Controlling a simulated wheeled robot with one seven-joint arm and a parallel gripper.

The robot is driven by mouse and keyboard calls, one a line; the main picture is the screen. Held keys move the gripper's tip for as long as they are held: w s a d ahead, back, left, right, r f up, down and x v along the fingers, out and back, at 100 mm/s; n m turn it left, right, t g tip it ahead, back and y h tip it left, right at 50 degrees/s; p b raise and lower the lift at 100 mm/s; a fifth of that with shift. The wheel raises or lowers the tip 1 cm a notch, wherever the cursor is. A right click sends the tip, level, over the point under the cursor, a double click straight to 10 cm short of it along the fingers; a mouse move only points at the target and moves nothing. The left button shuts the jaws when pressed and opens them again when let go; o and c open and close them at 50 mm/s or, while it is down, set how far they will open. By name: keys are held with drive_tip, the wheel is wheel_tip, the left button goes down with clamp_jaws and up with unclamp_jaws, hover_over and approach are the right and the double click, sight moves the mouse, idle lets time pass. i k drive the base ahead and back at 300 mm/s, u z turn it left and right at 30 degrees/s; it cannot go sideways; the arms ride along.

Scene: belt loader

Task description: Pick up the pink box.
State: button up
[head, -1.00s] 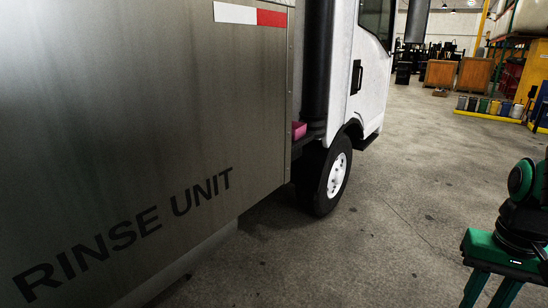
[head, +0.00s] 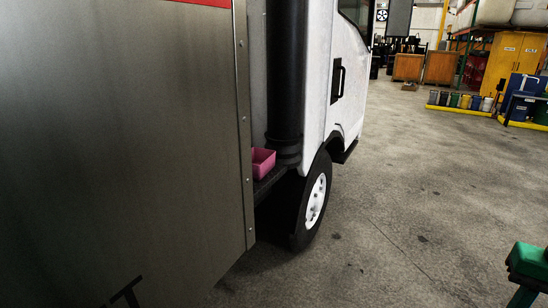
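The pink box (head: 263,162) sits on a dark ledge (head: 272,180) of the truck, in the gap between the grey tank body and the white cab. It looks open at the top, and its left side is hidden behind the edge of the grey body. My gripper (head: 526,296) is only partly in view at the bottom right corner, as a green body with part of a finger. It is well to the right of the box and apart from it. Its fingertips are cut off by the frame.
The grey truck body (head: 120,150) fills the left side. A black vertical pipe (head: 284,75) stands behind the box. The white cab (head: 318,80) and front wheel (head: 314,200) are right of it. The concrete floor (head: 430,200) on the right is clear.

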sight(263, 160)
drive_tip(key=z, duration=0.05)
drive_tip(key=i, duration=1.05)
drive_tip(key=z, duration=0.1)
